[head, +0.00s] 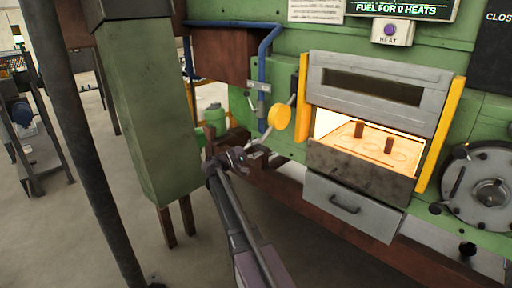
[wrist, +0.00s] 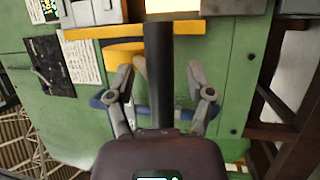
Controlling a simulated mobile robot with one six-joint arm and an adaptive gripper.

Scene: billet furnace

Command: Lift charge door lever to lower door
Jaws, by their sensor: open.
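The charge door (head: 375,88), a grey panel with a dark slot, stands raised between two yellow rails. Under it the lit furnace opening shows. The lever's round yellow end (head: 280,117) is left of the door, with a thin grey bar beside it. My gripper (head: 245,157) is open, below and left of that yellow end, apparently apart from it. In the wrist view my open fingers (wrist: 163,85) stand either side of a dark upright bar. I cannot tell whether that bar is part of the lever. A yellow shape (wrist: 123,51) lies beyond the left finger, partly hidden.
A grey drawer (head: 350,206) is below. Blue pipe (head: 265,75) runs left of the lever. A green column (head: 150,110) and dark post (head: 85,140) stand left. A round wheel (head: 489,190) is right.

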